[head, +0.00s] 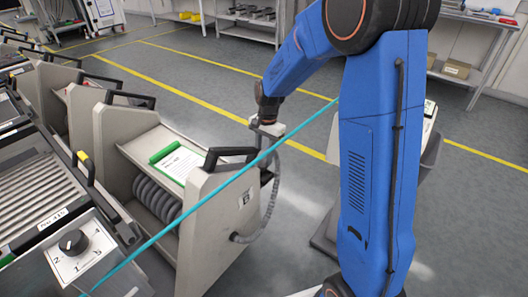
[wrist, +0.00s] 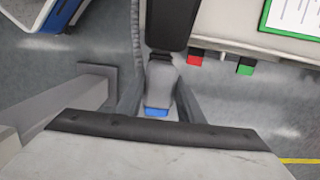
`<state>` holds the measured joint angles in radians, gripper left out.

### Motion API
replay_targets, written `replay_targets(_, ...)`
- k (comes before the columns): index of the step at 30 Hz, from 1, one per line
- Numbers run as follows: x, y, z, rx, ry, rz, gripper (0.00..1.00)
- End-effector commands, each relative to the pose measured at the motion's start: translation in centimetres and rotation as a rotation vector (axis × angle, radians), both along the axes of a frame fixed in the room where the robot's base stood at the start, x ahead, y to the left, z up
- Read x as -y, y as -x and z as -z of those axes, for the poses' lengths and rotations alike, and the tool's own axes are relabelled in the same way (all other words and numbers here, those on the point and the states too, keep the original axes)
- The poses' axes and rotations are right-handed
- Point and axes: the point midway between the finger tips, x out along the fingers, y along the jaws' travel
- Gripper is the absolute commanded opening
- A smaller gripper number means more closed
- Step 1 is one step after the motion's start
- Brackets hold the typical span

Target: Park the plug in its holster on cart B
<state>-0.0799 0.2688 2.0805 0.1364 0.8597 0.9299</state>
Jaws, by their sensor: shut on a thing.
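The plug (wrist: 160,88) is grey with a blue end. In the wrist view it sits between the fingers of my gripper (wrist: 157,106), which is shut on it. In the head view my gripper (head: 267,128) is beside the near cart (head: 215,225), above its right side; the plug is too small to make out there. A grey ribbed cable (head: 274,200) runs from the cart's side up to my gripper. A black part (wrist: 172,25) lies just beyond the plug in the wrist view. I cannot tell whether it is the holster or the handle.
The cart has a black handle (head: 230,157), a green-framed sheet (head: 176,162) and grey coils (head: 157,198). A teal line (head: 215,193) crosses in front of it. More carts (head: 60,85) stand at left. The floor behind, with yellow lines, is clear.

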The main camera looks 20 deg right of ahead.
Motion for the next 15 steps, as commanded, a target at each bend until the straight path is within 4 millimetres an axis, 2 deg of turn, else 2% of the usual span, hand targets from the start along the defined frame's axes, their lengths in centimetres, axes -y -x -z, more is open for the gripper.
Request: replay_targets(15, 0.0, 0.0, 3.1, -0.001, 0.001, 0.001, 0.0)
